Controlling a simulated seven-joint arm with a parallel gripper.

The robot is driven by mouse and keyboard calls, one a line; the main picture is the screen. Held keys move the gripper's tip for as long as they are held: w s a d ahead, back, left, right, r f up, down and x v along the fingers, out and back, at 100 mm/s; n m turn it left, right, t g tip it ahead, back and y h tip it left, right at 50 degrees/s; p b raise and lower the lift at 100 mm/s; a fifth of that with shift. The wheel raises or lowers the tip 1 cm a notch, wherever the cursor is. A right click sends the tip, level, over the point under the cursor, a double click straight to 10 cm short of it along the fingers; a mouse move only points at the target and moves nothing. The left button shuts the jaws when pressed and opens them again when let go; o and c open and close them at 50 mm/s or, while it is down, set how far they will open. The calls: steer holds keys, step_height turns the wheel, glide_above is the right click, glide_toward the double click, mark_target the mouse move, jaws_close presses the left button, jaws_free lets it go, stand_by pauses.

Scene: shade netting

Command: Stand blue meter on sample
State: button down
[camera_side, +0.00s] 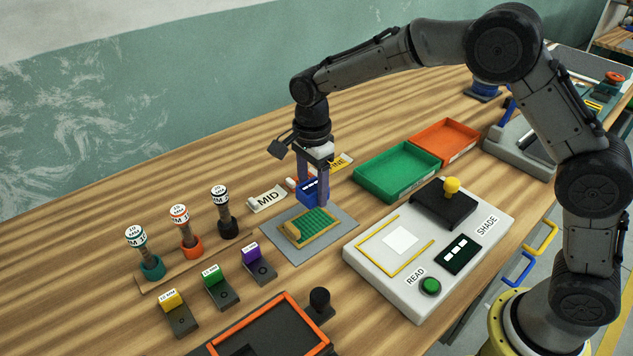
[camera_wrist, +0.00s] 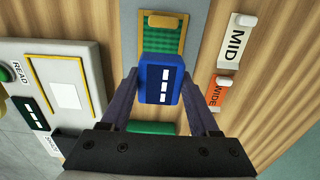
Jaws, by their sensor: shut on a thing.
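The blue meter (camera_side: 308,190) is a small block with white display windows. My gripper (camera_wrist: 160,92) is shut on it, one finger on each side, and in the side view my gripper (camera_side: 313,192) points straight down. The sample (camera_side: 312,229) is a green net in a tan frame with a raised bar at one edge, lying on a grey mat (camera_side: 281,238). In the wrist view the meter (camera_wrist: 160,78) overlaps the near end of the sample (camera_wrist: 162,40). In the side view it sits behind the sample. Its exact height is hard to tell.
A white reader (camera_side: 385,276) with a yellow-cornered pad is right of the mat. Green (camera_side: 397,172) and orange (camera_side: 444,142) trays lie behind it. The MID tag (camera_side: 267,199) and the partly hidden orange WIDE tag (camera_wrist: 218,92) lie close to the meter. Labelled posts (camera_side: 186,242) stand left.

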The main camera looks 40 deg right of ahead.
mark_target(313, 222)
steer(key=shift+f, duration=3.2)
steer(key=shift+f, duration=0.3)
steer(key=shift+c, duration=0.2)
jaws_free()
